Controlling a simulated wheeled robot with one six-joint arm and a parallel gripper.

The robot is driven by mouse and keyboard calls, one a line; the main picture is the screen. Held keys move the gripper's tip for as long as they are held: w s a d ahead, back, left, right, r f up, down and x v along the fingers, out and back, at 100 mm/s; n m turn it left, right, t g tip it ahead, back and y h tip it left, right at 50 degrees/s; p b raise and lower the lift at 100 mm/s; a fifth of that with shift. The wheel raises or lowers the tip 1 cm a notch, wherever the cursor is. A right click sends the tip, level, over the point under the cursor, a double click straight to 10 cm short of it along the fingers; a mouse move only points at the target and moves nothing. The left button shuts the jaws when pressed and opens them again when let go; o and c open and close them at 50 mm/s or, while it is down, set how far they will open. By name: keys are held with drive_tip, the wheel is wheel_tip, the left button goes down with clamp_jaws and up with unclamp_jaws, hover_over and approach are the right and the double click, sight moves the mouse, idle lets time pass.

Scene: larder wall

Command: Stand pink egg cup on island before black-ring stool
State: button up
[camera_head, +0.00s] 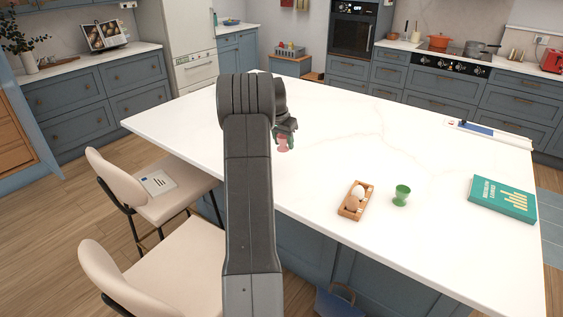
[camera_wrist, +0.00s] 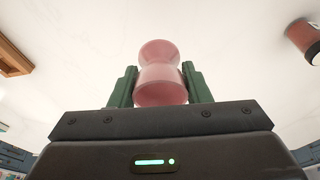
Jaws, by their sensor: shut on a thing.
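My gripper (camera_head: 286,132) is shut on the pink egg cup (camera_head: 283,144), over the white island top (camera_head: 340,115). The wrist view shows the pink egg cup (camera_wrist: 161,75) between the two green fingers of my gripper (camera_wrist: 160,84). I cannot tell whether its foot touches the island. Two cream stools stand along the island's left side. The farther stool (camera_head: 117,180) has dark legs and a booklet on its seat; the nearer stool (camera_head: 108,272) is cut off by the frame. No black ring can be made out on either.
A wooden egg tray (camera_head: 347,212) with a white egg (camera_head: 357,196) stands right of my arm, beside a green egg cup (camera_head: 402,194). A teal book (camera_head: 502,199) lies farther right. A blue item (camera_head: 476,128) lies at the far right edge. The island's middle is clear.

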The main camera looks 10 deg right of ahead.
sight(285, 168)
drive_tip(key=f, duration=0.4)
drive_tip(key=f+p, duration=0.1)
drive_tip(key=f, duration=0.3)
drive_tip(key=shift+s+f, duration=0.2)
drive_tip(key=shift+f, duration=0.05)
drive_tip(key=o, duration=0.6)
drive_tip(key=shift+f, duration=0.2)
drive_tip(key=o, duration=0.4)
drive_tip(key=shift+r, duration=0.15)
drive_tip(key=b+v, duration=0.1)
drive_tip(key=v, duration=1.1)
